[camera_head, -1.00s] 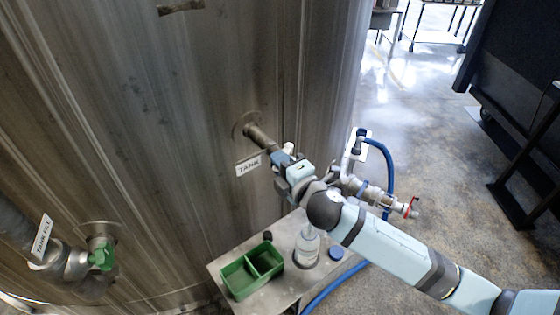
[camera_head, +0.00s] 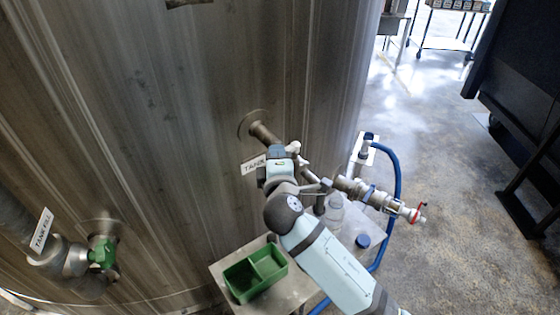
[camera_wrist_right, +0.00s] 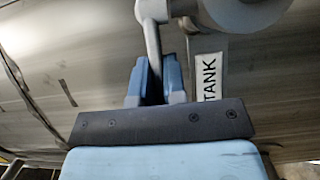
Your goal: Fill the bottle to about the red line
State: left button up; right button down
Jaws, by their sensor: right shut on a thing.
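My right gripper (camera_head: 282,152) is at the pipe coming out of the tank wall. In the right wrist view its blue fingers (camera_wrist_right: 155,80) are shut on a thin grey valve handle (camera_wrist_right: 153,45), which runs up to a rounded metal body. The clear bottle (camera_head: 333,212) stands on the small metal table under the pipe, partly hidden by my arm and the pipe. Its red line and liquid level cannot be made out. A blue cap (camera_head: 363,241) lies on the table to its right. My left gripper is not in view.
A green divided bin (camera_head: 256,275) sits on the metal table (camera_head: 290,294). A green-handled valve (camera_head: 103,252) is at lower left. Open floor lies to the right.

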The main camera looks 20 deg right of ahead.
jog(key=shift+w+a+m+h, duration=0.1)
jog(key=shift+w+m+h, duration=0.1)
jog(key=shift+m+h, duration=0.3)
jog(key=c, duration=1.2)
grip_release()
